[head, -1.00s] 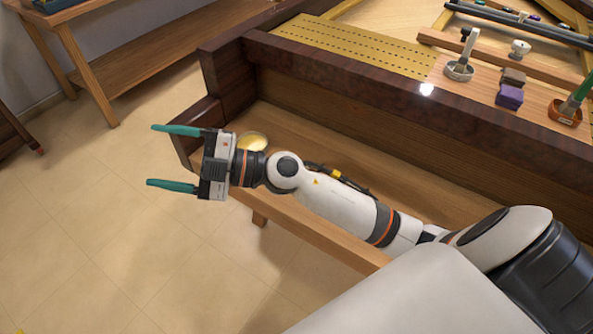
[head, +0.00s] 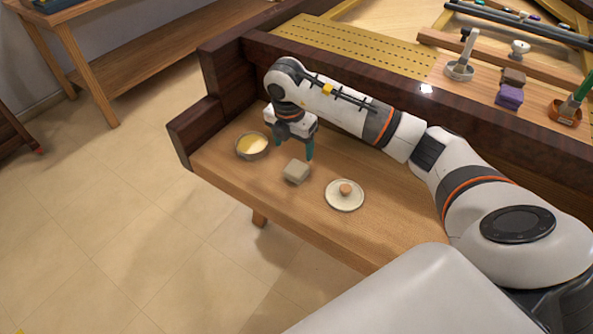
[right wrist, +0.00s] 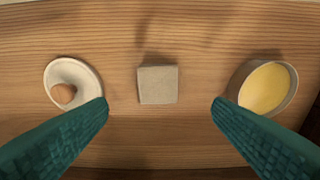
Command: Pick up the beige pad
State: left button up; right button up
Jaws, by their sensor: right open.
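The beige pad (head: 297,171) is a small block lying on the wooden shelf of the piano, between a bowl and a lid. In the right wrist view the pad (right wrist: 157,84) sits in the upper middle, centred between the fingers and beyond their tips. My right gripper (head: 293,150) points down above the shelf, just behind the pad in the head view. Its teal fingers (right wrist: 160,103) are wide apart with nothing between them. The pad is not touched. My left gripper is not in view.
A round bowl with yellow contents (head: 252,145) stands left of the pad. A white lid with a round knob (head: 344,196) lies to its right. The dark wooden rim (head: 400,105) rises behind, with a purple block (head: 509,96) and holders beyond it. The shelf's front strip is clear.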

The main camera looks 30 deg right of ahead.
aim_at(296, 168)
jog(key=f, duration=0.9)
jog(key=shift+d+f, duration=0.1)
jog(key=shift+d, duration=0.3)
jog(key=shift+c, duration=0.4)
jog(key=c, duration=1)
jog(key=shift+o, duration=0.2)
